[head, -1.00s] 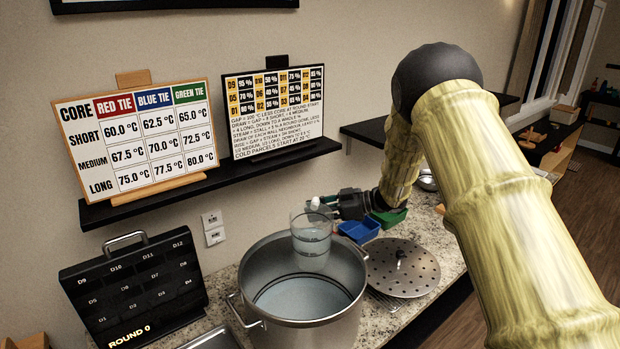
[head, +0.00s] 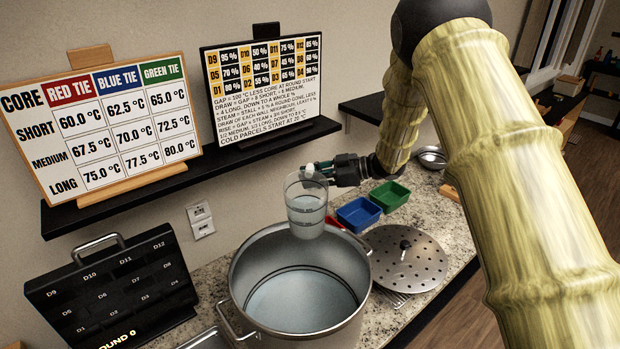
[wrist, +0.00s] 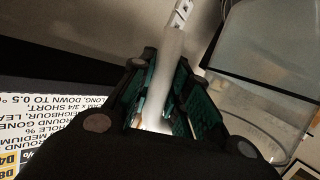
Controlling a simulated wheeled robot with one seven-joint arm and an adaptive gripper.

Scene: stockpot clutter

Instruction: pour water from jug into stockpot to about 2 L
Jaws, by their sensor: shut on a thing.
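The clear jug (head: 306,208) hangs upright or nearly so, above the back rim of the stockpot, with some water in it. My gripper (head: 322,170) is shut on the jug's handle at the jug's upper right. In the wrist view the pale handle (wrist: 166,75) runs between my gripper's fingers (wrist: 165,100), and the clear jug wall (wrist: 255,115) is at the right. The large steel stockpot (head: 240,295) stands open on the counter with water (head: 300,303) in its bottom. No stream of water shows between jug and pot.
A perforated lid (head: 405,265) lies right of the pot. A blue tray (head: 358,214) and a green tray (head: 390,196) sit behind it. A black numbered case (head: 110,290) stands at left. A shelf (head: 195,175) with two sign boards runs along the wall above.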

